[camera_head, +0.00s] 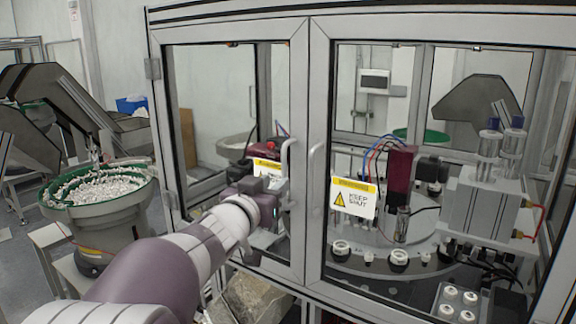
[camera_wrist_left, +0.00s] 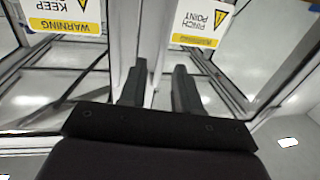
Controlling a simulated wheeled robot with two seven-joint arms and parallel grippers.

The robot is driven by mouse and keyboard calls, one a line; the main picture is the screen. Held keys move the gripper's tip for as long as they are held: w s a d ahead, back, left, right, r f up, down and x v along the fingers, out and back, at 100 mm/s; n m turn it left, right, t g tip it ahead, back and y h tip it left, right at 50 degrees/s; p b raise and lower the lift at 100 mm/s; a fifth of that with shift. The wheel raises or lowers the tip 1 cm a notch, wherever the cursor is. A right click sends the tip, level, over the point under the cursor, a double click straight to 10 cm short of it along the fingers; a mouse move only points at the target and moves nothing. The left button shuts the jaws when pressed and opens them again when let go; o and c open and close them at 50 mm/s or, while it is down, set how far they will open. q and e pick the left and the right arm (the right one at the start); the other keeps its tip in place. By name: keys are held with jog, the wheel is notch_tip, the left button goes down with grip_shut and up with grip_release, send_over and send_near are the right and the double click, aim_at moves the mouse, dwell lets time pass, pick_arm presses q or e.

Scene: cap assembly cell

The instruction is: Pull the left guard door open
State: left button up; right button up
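The left guard door (camera_head: 298,80) is a grey-framed clear panel. It looks closed, flush beside the right guard door (camera_head: 318,80). Its pale upright handle (camera_head: 285,170) is on its right-hand frame post. My left gripper (camera_head: 275,208) is in front of this door, close to the handle's lower part, and its fingertips are hard to make out there. In the left wrist view its two dark fingers (camera_wrist_left: 158,90) stand apart, pointing at the door posts. I cannot tell whether the handle lies between them. My right gripper is not in view.
The right door has its own handle (camera_head: 312,175) and a yellow and white KEEP SHUT sign (camera_head: 353,198). A PINCH POINT sign (camera_wrist_left: 202,22) is near my left fingers. A green-rimmed bowl (camera_head: 60,192) of small parts stands left of the cell.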

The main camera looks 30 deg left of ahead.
aim_at(283, 173)
pick_arm(q)
jog(key=w, duration=0.2)
jog(key=w+p, duration=0.1)
jog(key=w, duration=0.2)
jog(key=w+a+p, duration=0.1)
jog(key=w, duration=0.1)
jog(key=shift+w, duration=0.35)
jog(key=shift+s+a+r, duration=0.1)
jog(key=shift+s+r, duration=0.1)
jog(key=shift+s, duration=0.35)
grip_shut()
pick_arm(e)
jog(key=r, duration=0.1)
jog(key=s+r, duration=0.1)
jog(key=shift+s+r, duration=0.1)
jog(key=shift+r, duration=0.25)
